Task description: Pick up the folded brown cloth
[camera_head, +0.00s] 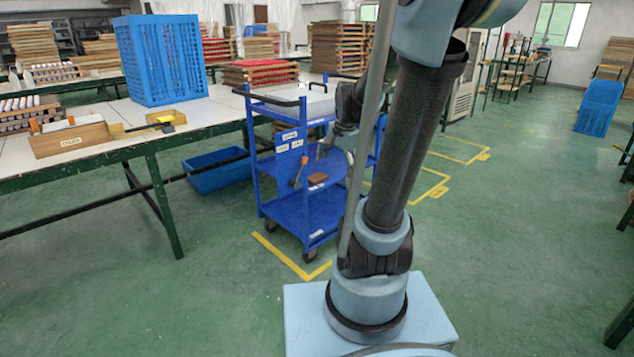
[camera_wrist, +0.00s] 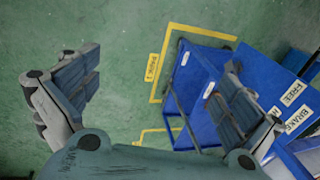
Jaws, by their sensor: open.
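A small folded brown cloth (camera_head: 317,178) lies on the middle shelf of the blue cart (camera_head: 318,209) in the head view. In the head view my arm partly hides the cart's right side, and part of my gripper shows near the cart, above the cloth.
An orange-and-grey tool (camera_head: 299,172) leans near the cloth on the cart. The cart's upper tray and dark handles (camera_head: 265,97) stand above the shelf. A long white worktable (camera_head: 95,150) with a blue crate (camera_head: 160,60) is to the left. Green floor is clear in front.

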